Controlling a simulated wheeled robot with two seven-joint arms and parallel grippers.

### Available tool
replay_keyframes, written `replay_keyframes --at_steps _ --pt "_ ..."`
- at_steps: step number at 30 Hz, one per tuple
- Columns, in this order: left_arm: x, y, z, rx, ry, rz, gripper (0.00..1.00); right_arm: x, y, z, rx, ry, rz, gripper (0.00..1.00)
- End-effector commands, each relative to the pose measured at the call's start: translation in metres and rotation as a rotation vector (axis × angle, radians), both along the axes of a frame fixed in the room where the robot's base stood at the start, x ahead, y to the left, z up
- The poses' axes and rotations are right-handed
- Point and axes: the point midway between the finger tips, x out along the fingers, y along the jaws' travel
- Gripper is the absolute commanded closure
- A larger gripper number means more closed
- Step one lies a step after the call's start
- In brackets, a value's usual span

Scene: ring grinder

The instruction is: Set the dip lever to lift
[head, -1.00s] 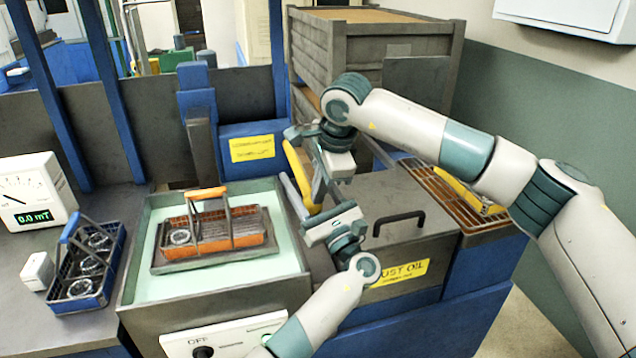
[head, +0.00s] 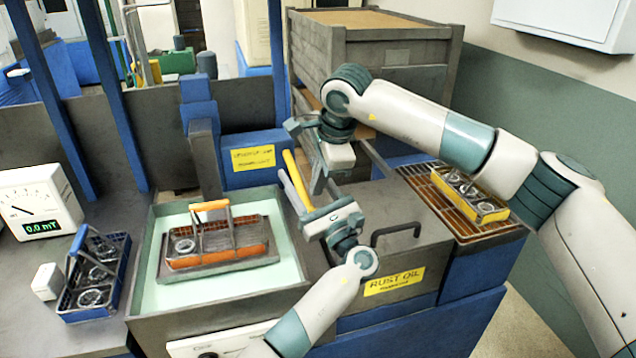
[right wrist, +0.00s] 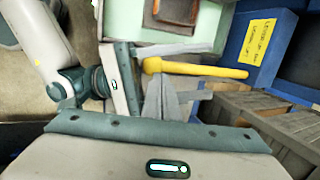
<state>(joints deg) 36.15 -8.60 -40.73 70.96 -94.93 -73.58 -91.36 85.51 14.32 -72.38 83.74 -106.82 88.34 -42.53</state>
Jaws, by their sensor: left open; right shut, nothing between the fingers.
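The dip lever (head: 297,180) is a yellow bar beside the right edge of the tank, tilted up and left in the head view. In the right wrist view the yellow bar (right wrist: 205,69) lies between the spread fingers of my left gripper (right wrist: 208,80). My left gripper (head: 294,176) is open around the lever; contact cannot be told. My right gripper (head: 318,188) is shut and empty, pointing down close beside the lever. Its closed fingers (right wrist: 160,100) also show in the right wrist view. An orange basket (head: 222,255) sits in the pale green tank (head: 168,290).
A rust oil box (head: 420,262) with a black handle stands right of the lever. A yellow basket (head: 468,196) sits on a grate behind it. A blue basket (head: 97,275) and a meter reading 0.0 mT (head: 38,203) stand left. A yellow label (head: 253,158) is behind the tank.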

Motion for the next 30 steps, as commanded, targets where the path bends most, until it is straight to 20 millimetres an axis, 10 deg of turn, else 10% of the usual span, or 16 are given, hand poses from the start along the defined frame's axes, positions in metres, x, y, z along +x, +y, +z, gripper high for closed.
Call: replay_keyframes --at_steps 30 --pt "0.028 0.009 0.072 -0.083 0.253 0.000 0.45 0.000 0.000 0.108 0.000 0.000 0.000 1.00"
